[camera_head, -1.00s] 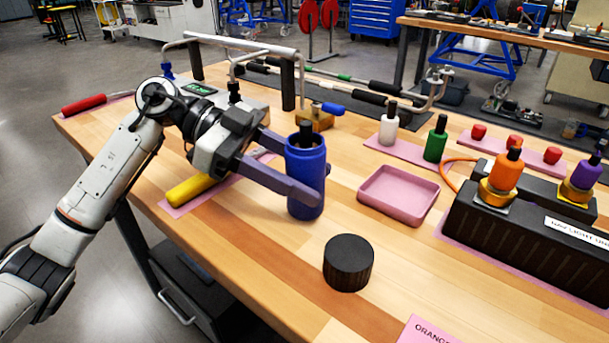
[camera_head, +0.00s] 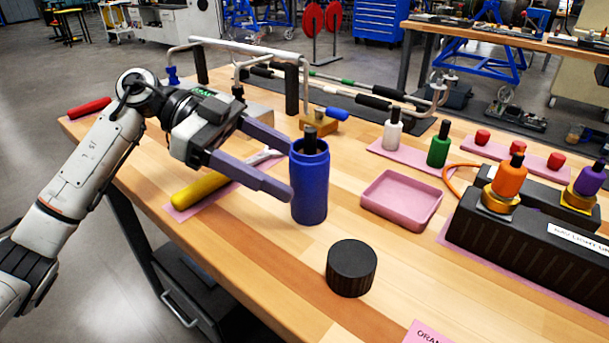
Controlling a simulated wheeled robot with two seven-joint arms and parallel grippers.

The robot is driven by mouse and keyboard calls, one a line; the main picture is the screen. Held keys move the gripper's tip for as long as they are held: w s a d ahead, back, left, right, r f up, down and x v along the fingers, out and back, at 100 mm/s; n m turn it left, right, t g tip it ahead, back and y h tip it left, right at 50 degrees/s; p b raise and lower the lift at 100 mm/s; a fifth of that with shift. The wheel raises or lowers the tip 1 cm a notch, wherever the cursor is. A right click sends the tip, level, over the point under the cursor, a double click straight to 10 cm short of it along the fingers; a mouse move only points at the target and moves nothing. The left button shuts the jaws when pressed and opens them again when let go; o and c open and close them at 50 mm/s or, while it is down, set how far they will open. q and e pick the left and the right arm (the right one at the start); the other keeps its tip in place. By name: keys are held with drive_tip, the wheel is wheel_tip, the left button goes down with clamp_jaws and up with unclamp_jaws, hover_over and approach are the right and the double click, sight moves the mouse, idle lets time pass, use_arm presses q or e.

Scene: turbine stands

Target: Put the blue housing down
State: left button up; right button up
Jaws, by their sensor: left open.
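The blue housing (camera_head: 310,190) is a blue cylinder that stands upright on the wooden table, with a dark piece showing in its open top. My left gripper (camera_head: 290,170) is open, just to the left of the housing. Its two fingers point at the housing; the nearer fingertip is close to its left side, and I cannot tell whether it touches. The far finger ends behind the housing's left edge. My right gripper is not in view.
A black cap (camera_head: 351,268) stands in front of the housing. A pink tray (camera_head: 401,200) lies to its right. A yellow-handled tool (camera_head: 200,190) lies under my left gripper. A black block (camera_head: 480,225) with orange and purple pieces stands at right. The table between is clear.

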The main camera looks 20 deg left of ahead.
use_arm(q)
drive_tip(key=v, duration=0.7)
drive_tip(key=shift+a, duration=0.3)
drive_tip(key=shift+r, duration=0.1)
